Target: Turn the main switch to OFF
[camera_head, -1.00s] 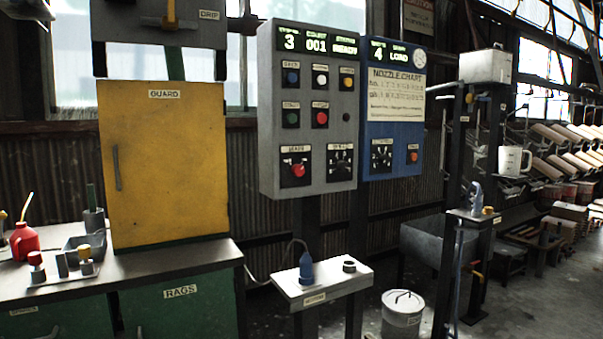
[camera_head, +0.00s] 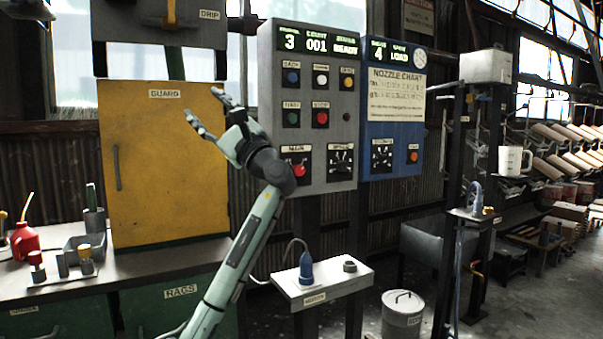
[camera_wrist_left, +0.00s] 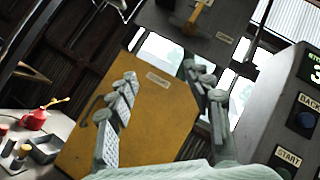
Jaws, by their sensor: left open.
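The main switch (camera_head: 299,169) is a red knob on a dark plate at the lower left of the grey control panel (camera_head: 342,105). My left gripper (camera_head: 203,109) is raised in front of the yellow guard door, left of the panel, apart from the switch. Its fingers are spread and empty, pointing up and left. My left wrist partly covers the left edge of the switch plate. In the left wrist view the open fingers (camera_wrist_left: 160,105) frame the yellow door, and the panel's edge (camera_wrist_left: 275,100) shows at right; the switch is out of that view. My right gripper is not seen.
A blue panel (camera_head: 394,105) with a nozzle chart adjoins the grey one. The yellow guard door (camera_head: 160,190) stands behind the gripper. A small stand (camera_head: 325,285) with a blue nozzle is below the panel. A bench (camera_head: 170,258) with a red oil can (camera_head: 24,242) is at left.

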